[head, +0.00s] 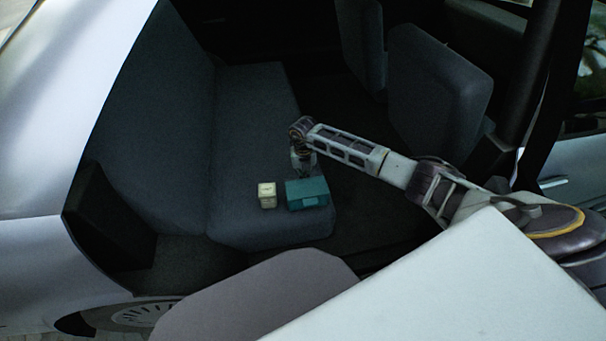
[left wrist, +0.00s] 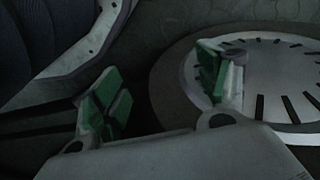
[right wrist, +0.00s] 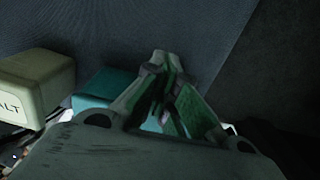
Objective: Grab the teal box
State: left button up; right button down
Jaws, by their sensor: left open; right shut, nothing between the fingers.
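The teal box (head: 307,193) lies on the front end of the car's rear seat cushion. It also shows in the right wrist view (right wrist: 100,88), partly hidden behind my right gripper. My right gripper (head: 304,168) reaches in from the right and sits just beyond and above the box's far side. In the right wrist view the gripper (right wrist: 172,70) has its fingers together with nothing between them. Whether it touches the box I cannot tell. My left gripper (left wrist: 165,90) shows only in the left wrist view, open and empty, near a car wheel.
A cream salt box (head: 267,195) stands on the seat (head: 255,140) just left of the teal box; it also shows in the right wrist view (right wrist: 38,85). The front seats (head: 437,92) stand behind my right arm. The car wheel (left wrist: 270,85) is beside my left gripper.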

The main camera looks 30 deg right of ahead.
aim_at(308, 188)
jog(key=shift+s+a+p, duration=0.25)
jog(key=shift+s+p, duration=0.45)
jog(key=shift+s, duration=0.3)
jog(key=shift+s+a+p, duration=0.2)
jog(key=shift+s+p, duration=0.25)
jog(key=shift+s, duration=0.25)
jog(key=shift+s+a+p, duration=0.15)
jog(key=shift+s+p, duration=0.15)
jog(key=shift+s, duration=0.3)
jog(key=shift+s+a+p, duration=0.15)
jog(key=shift+s+p, duration=0.15)
jog(key=shift+s, duration=0.25)
pick_arm(q)
jog(key=s+a+f, duration=0.2)
jog(key=f, duration=0.3)
jog(key=s+a+f, duration=0.3)
jog(key=f, duration=0.3)
jog(key=shift+s+t+y, duration=0.3)
jog(key=shift+s, duration=0.05)
pick_arm(e)
jog(key=shift+s+a, duration=0.2)
jog(key=shift+s, duration=0.45)
jog(key=shift+w+d, duration=0.1)
